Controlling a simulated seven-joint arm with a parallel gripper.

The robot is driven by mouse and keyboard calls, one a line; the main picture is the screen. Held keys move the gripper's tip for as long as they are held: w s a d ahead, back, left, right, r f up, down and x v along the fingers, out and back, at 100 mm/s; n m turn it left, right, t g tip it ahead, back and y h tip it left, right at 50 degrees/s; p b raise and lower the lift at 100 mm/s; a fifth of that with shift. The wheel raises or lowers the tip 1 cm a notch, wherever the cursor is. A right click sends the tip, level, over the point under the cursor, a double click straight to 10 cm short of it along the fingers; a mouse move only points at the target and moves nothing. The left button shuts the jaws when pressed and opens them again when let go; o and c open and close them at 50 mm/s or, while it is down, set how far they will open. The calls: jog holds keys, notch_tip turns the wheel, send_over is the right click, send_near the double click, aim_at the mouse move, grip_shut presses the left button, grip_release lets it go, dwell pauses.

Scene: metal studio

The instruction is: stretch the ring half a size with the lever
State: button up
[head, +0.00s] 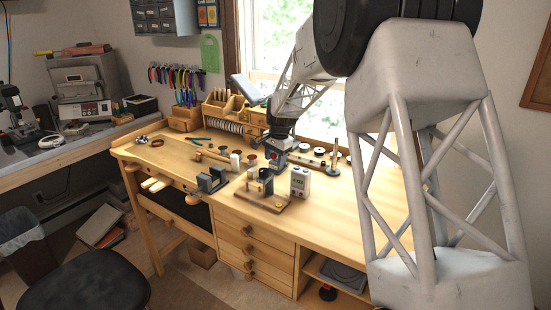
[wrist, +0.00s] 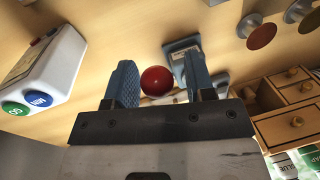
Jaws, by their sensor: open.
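My gripper (wrist: 159,76) is open in the wrist view, its two blue ridged fingers apart. A round red knob (wrist: 157,81) shows between the fingers, nearer the left one, with a gap on each side. It looks like the lever's end, but its shaft is mostly hidden. A blue-grey block (wrist: 180,46) shows beyond it, by the right finger; it may be the stretcher's base. In the head view my gripper (head: 277,153) is low over the bench, and the knob cannot be made out there. I cannot make out the ring in either view.
A white box with green and blue buttons (wrist: 42,70) stands left of my gripper; it also shows in the head view (head: 300,181). A wooden board with a small fixture (head: 262,190) is nearby. Small wooden drawers (wrist: 285,105) are at right. The bench's right part (head: 345,212) is clear.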

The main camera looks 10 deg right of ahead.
jog(key=shift+c, duration=0.4)
grip_shut()
jog(key=shift+d, duration=0.1)
jog(key=shift+w+d+r+g+y, duration=0.35)
jog(key=shift+w+r+g+y, duration=0.05)
jog(key=shift+r+y, duration=0.1)
jog(key=shift+w+d+r, duration=0.4)
jog(key=shift+r, duration=0.15)
jog(key=shift+o, duration=0.4)
grip_release()
